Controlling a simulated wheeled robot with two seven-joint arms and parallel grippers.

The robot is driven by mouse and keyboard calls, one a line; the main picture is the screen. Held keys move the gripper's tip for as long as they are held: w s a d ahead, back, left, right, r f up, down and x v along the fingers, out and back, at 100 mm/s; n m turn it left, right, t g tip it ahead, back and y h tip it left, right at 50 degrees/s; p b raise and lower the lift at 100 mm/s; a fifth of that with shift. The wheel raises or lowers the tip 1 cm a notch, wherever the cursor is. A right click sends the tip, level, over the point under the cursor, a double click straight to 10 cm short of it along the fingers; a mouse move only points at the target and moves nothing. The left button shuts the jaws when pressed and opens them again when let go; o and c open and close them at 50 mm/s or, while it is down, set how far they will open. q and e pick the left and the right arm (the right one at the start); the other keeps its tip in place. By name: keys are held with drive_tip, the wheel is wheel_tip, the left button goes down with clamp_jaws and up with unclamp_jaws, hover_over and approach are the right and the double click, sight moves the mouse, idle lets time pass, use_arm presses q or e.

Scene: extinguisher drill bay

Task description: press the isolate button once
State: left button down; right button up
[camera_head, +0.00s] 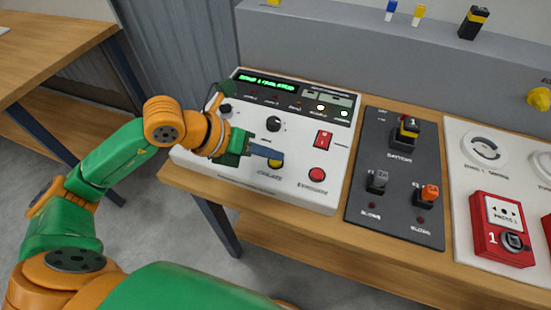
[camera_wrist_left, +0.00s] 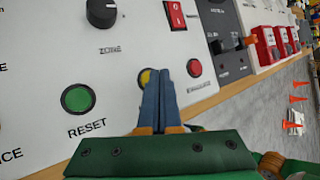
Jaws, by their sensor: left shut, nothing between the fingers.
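The isolate button is a yellow round button (camera_head: 275,164) on the lower part of the white control panel (camera_head: 215,165), with its label just below it. My left gripper (camera_head: 279,155) is shut, its blue fingers together with their tips over this button and hiding part of it. My right gripper is not in view.
A red button (camera_head: 317,174) sits right of the yellow one, and a red switch (camera_head: 323,140) above it. A green reset button (camera_wrist_left: 77,99) is to the left. A dark switch panel (camera_head: 396,178) and a red call point (camera_head: 503,228) stand further right.

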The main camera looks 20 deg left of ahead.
sight(271, 163)
use_arm(q)
drive_tip(key=shift+f+b, duration=0.45)
drive_tip(key=shift+b, duration=0.05)
idle(0.6)
drive_tip(key=shift+r+p, duration=0.7)
drive_tip(key=shift+r, duration=0.2)
wheel_tip(271, 163, up, 5)
drive_tip(key=p, duration=0.4)
idle(0.4)
